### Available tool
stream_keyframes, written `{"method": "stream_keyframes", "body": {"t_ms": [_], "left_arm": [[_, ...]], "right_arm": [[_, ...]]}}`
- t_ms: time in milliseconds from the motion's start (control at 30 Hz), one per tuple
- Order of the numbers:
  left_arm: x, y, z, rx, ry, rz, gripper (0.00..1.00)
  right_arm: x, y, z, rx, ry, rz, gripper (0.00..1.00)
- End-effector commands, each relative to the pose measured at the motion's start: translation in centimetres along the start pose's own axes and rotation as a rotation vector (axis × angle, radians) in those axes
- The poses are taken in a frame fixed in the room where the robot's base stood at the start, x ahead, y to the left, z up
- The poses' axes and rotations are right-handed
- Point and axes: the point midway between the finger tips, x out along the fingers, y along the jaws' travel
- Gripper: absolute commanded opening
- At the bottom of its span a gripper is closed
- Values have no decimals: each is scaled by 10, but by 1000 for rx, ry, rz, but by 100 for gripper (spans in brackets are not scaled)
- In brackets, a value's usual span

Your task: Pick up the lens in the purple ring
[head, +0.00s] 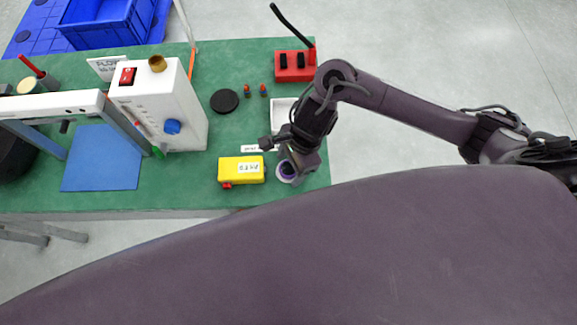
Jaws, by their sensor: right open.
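The lens in the purple ring (286,170) sits near the front right of the green bench, just right of a yellow box. A pale rim shows around it. My right gripper (289,165) is right at the lens, over its upper right side, and hides part of it. The jaws are open. I cannot tell whether the fingers touch the ring. My left gripper is not in view.
The yellow box (241,170) stands close to the left of the lens. A white tray (281,112) lies behind my right gripper. A white device (160,105), black disc (224,101) and red block (295,66) stand on the green bench (222,130).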

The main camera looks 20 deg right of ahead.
Motion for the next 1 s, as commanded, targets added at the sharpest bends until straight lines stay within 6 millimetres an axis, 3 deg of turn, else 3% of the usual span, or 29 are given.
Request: {"method": "stream_keyframes", "body": {"t_ms": [167, 500, 833, 1000], "left_arm": [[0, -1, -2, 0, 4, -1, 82], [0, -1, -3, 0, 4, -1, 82], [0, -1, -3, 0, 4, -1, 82], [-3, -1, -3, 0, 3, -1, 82]], "right_arm": [[0, 0, 0, 1, 0, -1, 63], [0, 0, 0, 1, 0, -1, 18], [-4, -1, 1, 1, -1, -2, 17], [-20, -2, 5, -2, 0, -6, 17]]}}
